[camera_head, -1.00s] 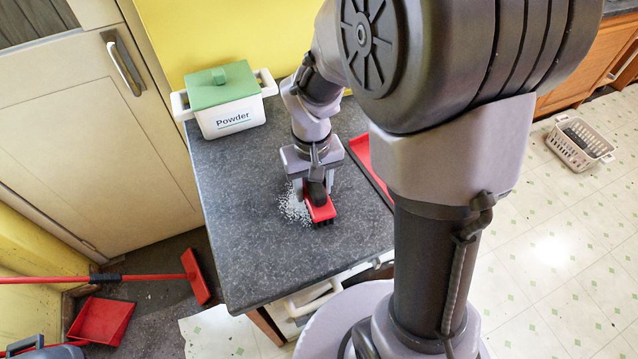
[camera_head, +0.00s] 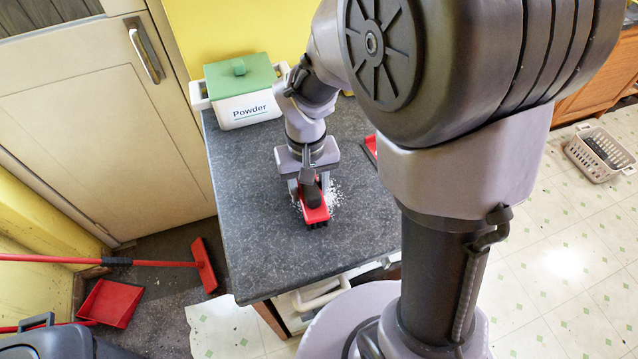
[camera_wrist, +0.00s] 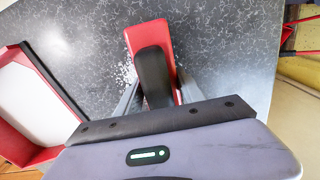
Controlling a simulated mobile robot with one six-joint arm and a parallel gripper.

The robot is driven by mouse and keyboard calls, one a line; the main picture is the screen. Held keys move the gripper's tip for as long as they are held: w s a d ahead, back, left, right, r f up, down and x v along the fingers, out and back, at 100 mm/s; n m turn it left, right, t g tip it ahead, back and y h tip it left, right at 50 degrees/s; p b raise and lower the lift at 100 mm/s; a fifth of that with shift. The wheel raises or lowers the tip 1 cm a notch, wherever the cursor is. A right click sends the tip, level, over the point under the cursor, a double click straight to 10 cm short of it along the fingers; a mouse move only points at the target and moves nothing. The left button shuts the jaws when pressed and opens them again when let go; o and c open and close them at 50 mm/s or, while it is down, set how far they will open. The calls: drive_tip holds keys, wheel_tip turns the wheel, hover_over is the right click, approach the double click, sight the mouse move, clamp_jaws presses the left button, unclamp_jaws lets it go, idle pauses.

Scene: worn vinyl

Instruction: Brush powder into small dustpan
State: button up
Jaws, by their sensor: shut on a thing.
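The red brush (camera_head: 315,212) with a dark handle stands bristles down on the dark worktop. My gripper (camera_head: 308,188) is shut on its handle; in the wrist view the brush (camera_wrist: 138,36) lies between my fingers. White powder (camera_head: 335,194) is scattered beside the brush, mostly on its right, the side towards the dustpan. Some powder (camera_wrist: 126,76) shows left of the brush in the wrist view. The small red dustpan (camera_head: 370,146) is on the worktop to the right, mostly hidden by my arm. The wrist view shows its red rim and pale inside (camera_wrist: 28,98), apart from the brush.
A white tub labelled Powder with a green lid (camera_head: 240,92) stands at the worktop's back left. A long-handled red broom (camera_head: 205,265) and a larger red dustpan (camera_head: 110,303) lie on the floor at left. A pale basket (camera_head: 598,153) is on the floor at right. The worktop's front is clear.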

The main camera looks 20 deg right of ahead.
drive_tip(key=shift+a, duration=0.25)
drive_tip(key=shift+a, duration=0.1)
drive_tip(key=shift+a, duration=2.1)
drive_tip(key=shift+d, duration=2.25)
drive_tip(key=shift+d+p, duration=0.45)
drive_tip(key=shift+d, duration=1.8)
